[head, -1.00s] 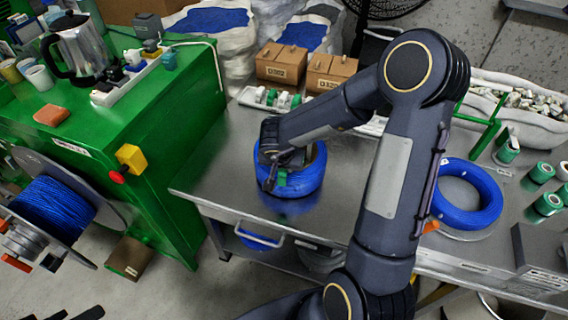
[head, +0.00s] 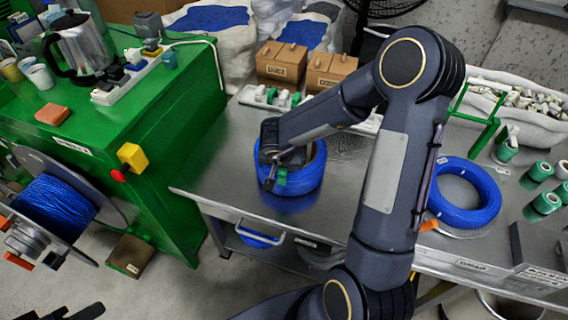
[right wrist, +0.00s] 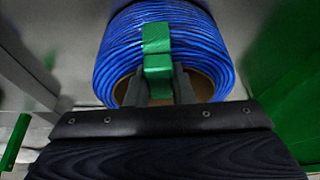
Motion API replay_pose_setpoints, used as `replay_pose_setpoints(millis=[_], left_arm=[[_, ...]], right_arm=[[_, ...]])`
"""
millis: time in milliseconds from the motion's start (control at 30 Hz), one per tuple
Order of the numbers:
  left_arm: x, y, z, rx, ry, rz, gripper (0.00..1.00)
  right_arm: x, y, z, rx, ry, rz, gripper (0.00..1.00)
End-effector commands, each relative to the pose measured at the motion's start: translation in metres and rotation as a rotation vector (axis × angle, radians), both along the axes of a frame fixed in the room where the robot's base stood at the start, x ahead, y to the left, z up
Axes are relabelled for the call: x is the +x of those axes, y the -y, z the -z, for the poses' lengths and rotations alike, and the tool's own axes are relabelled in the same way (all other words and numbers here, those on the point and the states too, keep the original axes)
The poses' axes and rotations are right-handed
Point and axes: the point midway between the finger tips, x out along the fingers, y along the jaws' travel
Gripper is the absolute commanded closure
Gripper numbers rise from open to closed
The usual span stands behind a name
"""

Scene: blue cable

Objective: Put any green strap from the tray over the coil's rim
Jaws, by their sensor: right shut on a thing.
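A blue cable coil (head: 311,177) lies on the metal table under my right gripper (head: 274,182). In the right wrist view the same coil (right wrist: 112,62) shows with a brown core. My right gripper (right wrist: 160,86) is shut on a green strap (right wrist: 157,66), which lies across the coil's windings. The strap also shows as a small green patch in the head view (head: 281,177). I cannot see whether its far end goes round the rim. The white tray (head: 249,97) behind holds green and white pieces, partly hidden by my right arm. My left gripper (head: 75,312) barely shows at the bottom edge, its fingers apart.
A second blue coil (head: 468,202) lies on the table at right, near green rolls (head: 546,202) and a green frame (head: 476,128). Cardboard boxes (head: 283,62) stand behind the tray. A green cabinet (head: 180,130) stands left of the table.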

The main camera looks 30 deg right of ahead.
Motion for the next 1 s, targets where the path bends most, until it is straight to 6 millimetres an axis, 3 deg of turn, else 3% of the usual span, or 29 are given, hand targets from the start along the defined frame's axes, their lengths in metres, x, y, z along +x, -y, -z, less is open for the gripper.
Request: replay_pose_setpoints(millis=[500,1000], left_arm=[[0.0,0.0,-0.017,0.0,0.0,0.0,0.64],[0.0,0.0,-0.018,0.0,0.0,0.0,0.64]], right_arm=[[0.0,0.0,-0.009,0.0,0.0,-0.001,0.99],[0.0,0.0,-0.009,0.0,0.0,-0.001,0.99]])
